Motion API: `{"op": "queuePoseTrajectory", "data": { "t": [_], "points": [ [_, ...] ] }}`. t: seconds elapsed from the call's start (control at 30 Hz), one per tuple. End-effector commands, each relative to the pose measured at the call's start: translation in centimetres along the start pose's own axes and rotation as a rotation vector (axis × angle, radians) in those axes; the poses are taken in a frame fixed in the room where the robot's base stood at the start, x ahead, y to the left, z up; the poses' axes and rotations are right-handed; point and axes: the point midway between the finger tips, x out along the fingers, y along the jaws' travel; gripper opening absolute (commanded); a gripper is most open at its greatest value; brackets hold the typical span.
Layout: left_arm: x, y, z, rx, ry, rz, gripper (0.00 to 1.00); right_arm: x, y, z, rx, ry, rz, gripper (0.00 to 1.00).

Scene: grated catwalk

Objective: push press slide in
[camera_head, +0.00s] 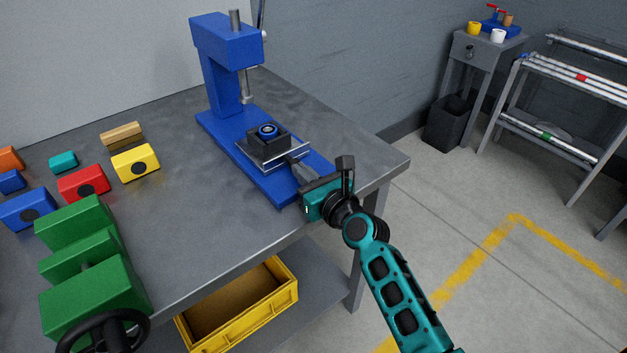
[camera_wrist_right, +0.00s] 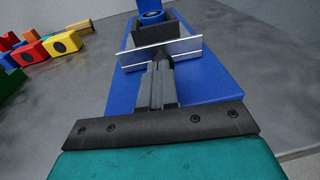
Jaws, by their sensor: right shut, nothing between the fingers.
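The blue press (camera_head: 226,62) stands on the grey workbench, with its ram (camera_head: 246,88) above the base. On its base (camera_head: 272,188) sits the slide (camera_head: 243,152), a silver plate carrying a dark block (camera_head: 268,141) with a blue round piece (camera_head: 267,130) in it. My right gripper (camera_head: 293,163) is at the front of the slide, its shut fingers pointing at the plate's near edge. In the right wrist view the fingers (camera_wrist_right: 158,68) reach the silver front plate (camera_wrist_right: 188,46); they look in contact or very close. My left gripper is not in view.
Colored blocks, including a yellow one (camera_head: 135,163) and a red one (camera_head: 84,182), lie on the left of the bench. A green vise (camera_head: 93,295) is at the front left. A yellow crate (camera_head: 240,312) sits below the bench top. Bare bench lies between the blocks and the press.

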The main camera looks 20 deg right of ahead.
Motion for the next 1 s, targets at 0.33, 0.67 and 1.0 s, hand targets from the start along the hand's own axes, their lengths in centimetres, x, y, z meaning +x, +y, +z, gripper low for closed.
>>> {"op": "queuePoseTrajectory", "data": {
  "t": [0.33, 0.67, 1.0],
  "points": [
    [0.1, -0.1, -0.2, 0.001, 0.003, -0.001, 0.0, -0.1, 0.0, -0.1, 0.0, 0.002, 0.0, 0.0],
    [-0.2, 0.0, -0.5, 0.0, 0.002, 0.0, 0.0, -4.3, 0.0, -0.2, 0.002, 0.004, -0.001, 0.0],
    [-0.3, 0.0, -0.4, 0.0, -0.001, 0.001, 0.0, -10.9, 0.0, -0.1, 0.0, 0.003, 0.0, 0.0]
  ]
}}
